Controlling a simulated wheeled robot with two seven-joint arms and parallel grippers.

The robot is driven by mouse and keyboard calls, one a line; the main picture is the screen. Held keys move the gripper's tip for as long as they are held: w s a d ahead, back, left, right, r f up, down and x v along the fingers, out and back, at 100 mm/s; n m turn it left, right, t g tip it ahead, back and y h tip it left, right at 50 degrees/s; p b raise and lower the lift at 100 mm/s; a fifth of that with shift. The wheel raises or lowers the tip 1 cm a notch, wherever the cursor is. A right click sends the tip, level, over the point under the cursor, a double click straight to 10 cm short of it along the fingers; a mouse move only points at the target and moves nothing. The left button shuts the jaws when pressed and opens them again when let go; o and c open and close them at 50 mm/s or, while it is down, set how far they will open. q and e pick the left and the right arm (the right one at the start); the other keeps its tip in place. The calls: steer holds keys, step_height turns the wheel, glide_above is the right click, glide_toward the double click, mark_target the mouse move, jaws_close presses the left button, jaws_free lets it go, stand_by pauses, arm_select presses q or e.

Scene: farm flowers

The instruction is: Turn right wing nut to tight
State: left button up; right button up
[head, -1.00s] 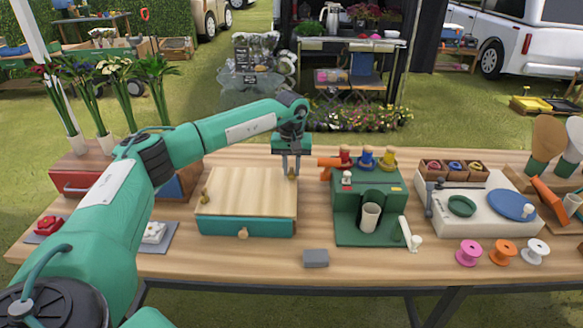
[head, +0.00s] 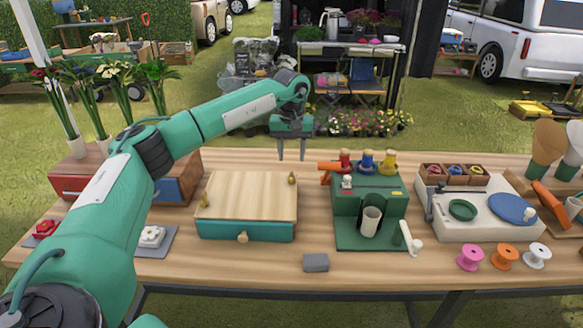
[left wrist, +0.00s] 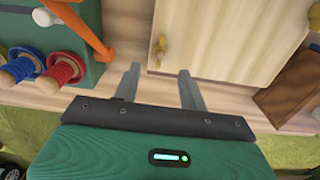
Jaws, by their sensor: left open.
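The right wing nut (head: 291,178) is a small brass piece at the right edge of the pale wooden board (head: 248,190), on top of the teal box (head: 260,230). The left wing nut (head: 204,199) is at the board's left edge. My left gripper (head: 291,157) is open and empty, raised above and slightly behind the right wing nut, clear of it. In the left wrist view, the right wing nut (left wrist: 160,45) appears beyond the open fingertips (left wrist: 159,70), roughly in line with the gap. My right gripper is not in view.
The green stand (head: 345,205) with an orange lever (head: 330,167) and spools stands just right of the box. A grey block (head: 316,262) lies in front. Bare table separates the teal box from the stand.

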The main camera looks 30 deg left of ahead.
arm_select(q)
step_height(320, 180, up, 7)
steer(key=shift+r, duration=0.2)
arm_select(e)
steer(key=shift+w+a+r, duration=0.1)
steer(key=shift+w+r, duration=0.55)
